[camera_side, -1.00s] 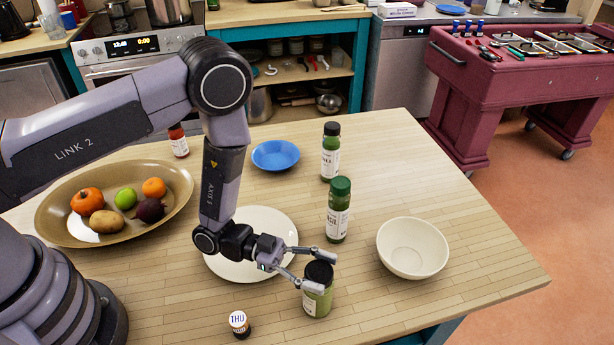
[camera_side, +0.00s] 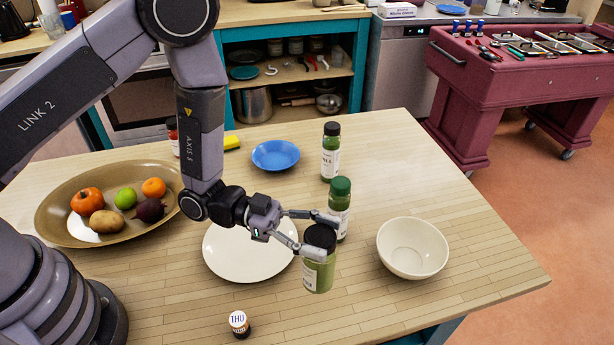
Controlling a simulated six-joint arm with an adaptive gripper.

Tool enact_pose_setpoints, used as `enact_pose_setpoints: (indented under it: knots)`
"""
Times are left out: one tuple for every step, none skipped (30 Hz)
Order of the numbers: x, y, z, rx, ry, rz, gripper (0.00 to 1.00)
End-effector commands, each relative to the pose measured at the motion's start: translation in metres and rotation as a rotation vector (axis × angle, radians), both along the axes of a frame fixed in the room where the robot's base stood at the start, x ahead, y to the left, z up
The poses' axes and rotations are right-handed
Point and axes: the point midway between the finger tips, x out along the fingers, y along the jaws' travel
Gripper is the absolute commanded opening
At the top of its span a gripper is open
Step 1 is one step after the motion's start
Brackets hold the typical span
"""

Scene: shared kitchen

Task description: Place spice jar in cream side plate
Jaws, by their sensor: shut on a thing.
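The spice jar, a green-filled jar (camera_side: 318,278) with a black lid and a pale label, is upright in my gripper (camera_side: 326,236). The fingers are shut on it near the lid, and it appears to be raised a little above the table. The cream side plate (camera_side: 238,262) lies flat and empty just left of the jar. Part of my gripper and wrist is above the plate's upper right side and hides some of its rim.
A green-capped bottle (camera_side: 340,208) stands close behind the jar, with a black-capped bottle (camera_side: 330,160) farther back. A cream bowl (camera_side: 412,262) is to the right. A small THU-lidded jar (camera_side: 239,325) stands in front. A blue plate (camera_side: 275,155) and produce platter (camera_side: 60,228) lie behind and left.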

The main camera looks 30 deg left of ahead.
Motion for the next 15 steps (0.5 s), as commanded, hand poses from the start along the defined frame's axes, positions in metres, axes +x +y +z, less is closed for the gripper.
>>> enact_pose_setpoints:
  knots:
    - [0.003,0.005,0.005,-0.001,-0.001,0.011,0.09]
    - [0.006,0.011,0.006,0.001,0.0,0.02,0.09]
    - [0.011,0.02,0.007,0.003,0.0,0.037,0.09]
    - [0.015,0.029,0.007,0.006,0.001,0.052,0.09]
    - [0.019,0.039,0.006,0.008,0.002,0.069,0.09]
    - [0.025,0.054,0.005,0.01,0.001,0.095,0.09]
    - [0.029,0.066,0.004,0.012,0.003,0.116,0.09]
    - [0.033,0.079,0.003,0.012,0.004,0.136,0.09]
    - [0.037,0.095,0.002,0.013,0.003,0.163,0.09]
    - [0.039,0.107,0.001,0.012,0.004,0.183,0.09]
    - [0.041,0.118,0.001,0.012,0.003,0.202,0.09]
    - [0.043,0.132,0.0,0.01,0.004,0.225,0.09]
    - [0.044,0.141,0.0,0.008,0.002,0.241,0.09]
    - [0.044,0.15,0.0,0.007,0.003,0.257,0.09]
    - [0.045,0.16,0.0,0.004,0.003,0.274,0.09]
